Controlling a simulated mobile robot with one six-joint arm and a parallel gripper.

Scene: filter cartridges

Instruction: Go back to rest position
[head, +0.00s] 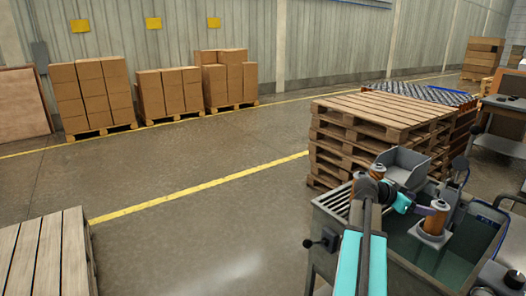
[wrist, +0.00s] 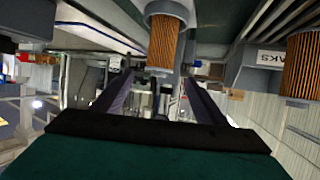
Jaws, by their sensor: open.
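My gripper (wrist: 157,82) is open in the wrist view, its two dark fingers spread apart with nothing held between them. The wrist view looks upside down. An orange-brown pleated filter cartridge (wrist: 165,45) sits in a grey round holder (wrist: 168,9) just beyond the fingertips. A second cartridge (wrist: 302,68) shows at the right edge. In the head view, my gripper (head: 428,208) is over the grey-green basin, close beside an orange cartridge (head: 436,220) on a grey base. Another orange cartridge (head: 377,170) shows partly behind my arm.
A grey bin (head: 403,167) stands at the basin's (head: 400,262) back edge; a label reading "AKS", partly cut off, shows in the wrist view. Stacked pallets (head: 375,125) stand behind the basin. Boxes (head: 93,92) line the far wall. Open floor lies left of the basin.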

